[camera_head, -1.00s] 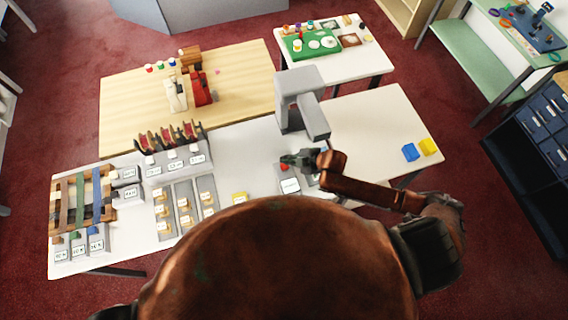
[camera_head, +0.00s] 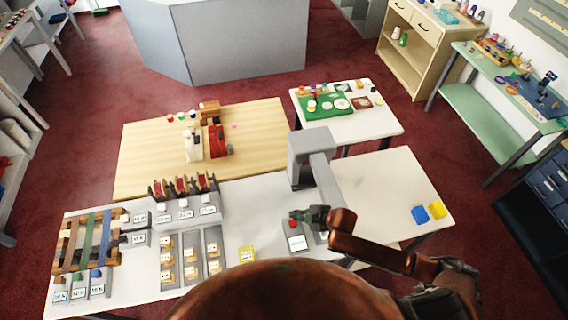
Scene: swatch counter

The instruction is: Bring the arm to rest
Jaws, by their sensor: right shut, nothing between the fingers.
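My right arm (camera_head: 375,250) comes in from the lower right and reaches left over the white counter (camera_head: 385,185). My right gripper (camera_head: 302,215) is shut and empty. In the picture it lies just above a small device with a red button (camera_head: 293,224) and a white label, in front of a grey press-like machine (camera_head: 312,150). I cannot tell whether the fingertips touch the button. My left gripper is not in view.
Left are labelled bins (camera_head: 184,211), trays with yellow-white items (camera_head: 190,258) and a ribbon rack (camera_head: 88,240). A wooden table (camera_head: 150,160) stands behind. The counter's right part is mostly clear.

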